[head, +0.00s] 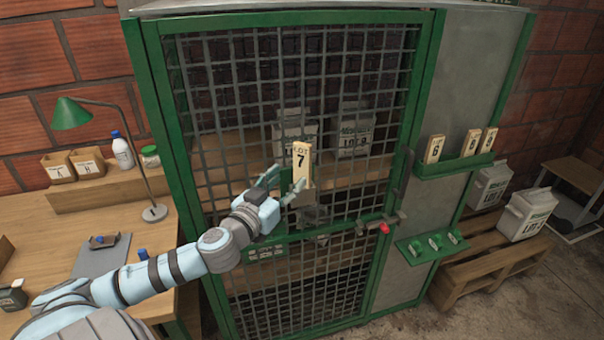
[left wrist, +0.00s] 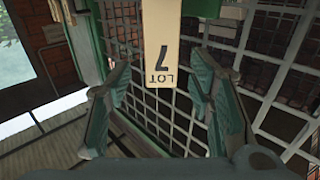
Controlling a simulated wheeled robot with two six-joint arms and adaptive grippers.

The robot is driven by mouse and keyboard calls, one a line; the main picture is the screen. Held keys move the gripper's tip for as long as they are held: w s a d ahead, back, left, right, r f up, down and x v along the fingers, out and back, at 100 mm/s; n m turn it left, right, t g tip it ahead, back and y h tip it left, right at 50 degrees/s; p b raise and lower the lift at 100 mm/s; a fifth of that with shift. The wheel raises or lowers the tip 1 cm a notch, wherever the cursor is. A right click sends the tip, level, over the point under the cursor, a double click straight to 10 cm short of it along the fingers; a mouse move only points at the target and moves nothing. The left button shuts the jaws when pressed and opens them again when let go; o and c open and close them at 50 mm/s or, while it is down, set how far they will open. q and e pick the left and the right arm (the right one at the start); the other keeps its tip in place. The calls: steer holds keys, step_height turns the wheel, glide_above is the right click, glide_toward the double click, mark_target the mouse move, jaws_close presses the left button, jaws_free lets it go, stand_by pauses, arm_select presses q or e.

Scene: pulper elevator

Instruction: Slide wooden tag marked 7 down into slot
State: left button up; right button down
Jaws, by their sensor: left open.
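The wooden tag marked LOT 7 (head: 302,163) stands nearly upright in front of the mesh cage door (head: 228,130). In the left wrist view the tag (left wrist: 163,38) appears upside down between the fingertips. In the left wrist view gaps show between the tag and both fingers of the gripper (left wrist: 161,66). My right gripper is not in view.
A green rack (head: 455,166) at the right holds several tags marked 6 and 8. A red-tipped latch (head: 384,228) sits on the door's right side. A wooden bench with a green lamp (head: 72,113) is at the left.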

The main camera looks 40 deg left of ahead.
mark_target(301, 162)
arm_select(q)
steer(key=w, duration=0.2)
steer(key=w+a+p, duration=0.1)
steer(key=w, duration=0.2)
steer(key=w+r, duration=0.1)
steer(key=w, duration=0.2)
steer(key=shift+w+a+p, duration=0.2)
steer(key=shift+a+p, duration=0.05)
steer(key=shift+p, duration=0.15)
steer(key=shift+w+a+f, duration=0.1)
steer(key=shift+w+f, duration=0.05)
steer(key=shift+f, duration=0.1)
steer(key=c, duration=0.8)
steer(key=shift+c, duration=1.2)
steer(key=shift+r, duration=0.15)
